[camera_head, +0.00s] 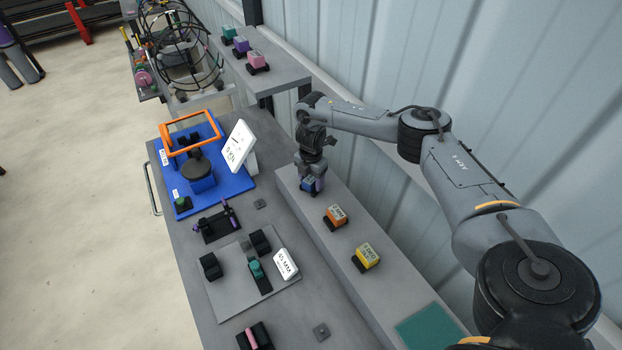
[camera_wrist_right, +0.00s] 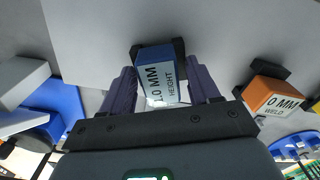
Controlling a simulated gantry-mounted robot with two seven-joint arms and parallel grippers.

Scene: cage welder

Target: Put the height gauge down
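The height gauge is a blue block with a white label reading "MM HEIGHT". It shows between the purple fingers in the right wrist view (camera_wrist_right: 158,78) and, small, under the gripper in the head view (camera_head: 308,185). My right gripper (camera_head: 313,181) points down over the far end of the grey ledge. Its fingers (camera_wrist_right: 163,85) lie close along both sides of the gauge and look shut on it. The gauge is at a black holder (camera_wrist_right: 179,48) on the ledge; its underside is hidden. My left gripper is not in view.
On the ledge (camera_head: 374,293), an orange weld gauge (camera_head: 336,215) and a yellow block (camera_head: 367,255) sit in line nearer me. A blue fixture (camera_head: 237,184) with a white display (camera_head: 239,146) stands on the table to the left. A corrugated wall runs close on the right.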

